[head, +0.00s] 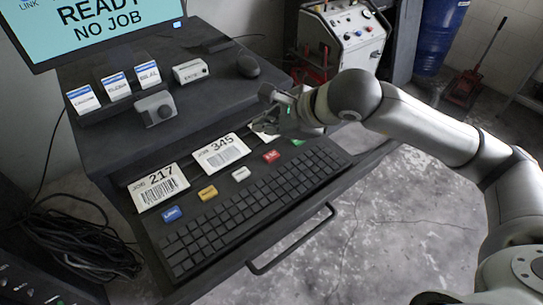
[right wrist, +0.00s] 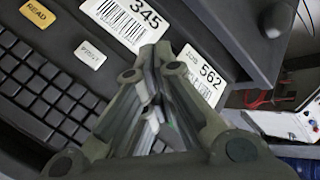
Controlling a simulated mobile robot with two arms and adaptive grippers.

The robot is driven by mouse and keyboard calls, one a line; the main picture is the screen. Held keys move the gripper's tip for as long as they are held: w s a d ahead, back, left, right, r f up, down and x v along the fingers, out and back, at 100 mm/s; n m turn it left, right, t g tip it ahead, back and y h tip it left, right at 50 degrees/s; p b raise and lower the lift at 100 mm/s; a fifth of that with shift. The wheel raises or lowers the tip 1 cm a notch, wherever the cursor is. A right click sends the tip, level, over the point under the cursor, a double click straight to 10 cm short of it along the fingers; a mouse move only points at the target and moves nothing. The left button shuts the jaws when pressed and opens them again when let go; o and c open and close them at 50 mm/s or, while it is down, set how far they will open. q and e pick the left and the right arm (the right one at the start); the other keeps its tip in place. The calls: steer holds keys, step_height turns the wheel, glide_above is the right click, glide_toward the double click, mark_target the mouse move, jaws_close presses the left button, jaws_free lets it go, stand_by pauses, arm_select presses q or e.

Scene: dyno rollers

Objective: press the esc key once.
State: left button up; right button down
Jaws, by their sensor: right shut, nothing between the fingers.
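The dark keyboard (head: 255,200) lies on a pull-out tray below the desk, and part of it shows on the left in the right wrist view (right wrist: 45,95). Its key legends are too small to read, so I cannot single out the esc key. My right gripper (head: 283,118) is shut and empty, above the far right part of the tray, near the job cards. In the right wrist view its closed fingers (right wrist: 152,85) hide part of the keyboard and the tray. My left gripper is not in view.
Blue (head: 172,213), yellow (head: 207,193), white (head: 241,173), red (head: 271,156) and green (head: 299,142) buttons line the keyboard's back edge. Job cards 217 (head: 158,187) and 345 (head: 220,151) lie behind them. A monitor (head: 95,25) and a mouse (head: 248,66) are on the desk.

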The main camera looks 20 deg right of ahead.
steer(key=b, duration=0.2)
glide_above(268, 158)
step_height(268, 158, down, 4)
steer(key=shift+d+f, duration=0.1)
steer(key=shift+f, duration=0.1)
steer(key=shift+f+b, duration=0.6)
steer(key=shift+b, duration=0.3)
stand_by(0.3)
steer(key=shift+f+b, duration=0.4)
steer(key=shift+b, duration=0.45)
steer(key=shift+f+b, duration=0.4)
steer(key=shift+b, duration=0.25)
stand_by(0.5)
steer(key=shift+r, duration=0.8)
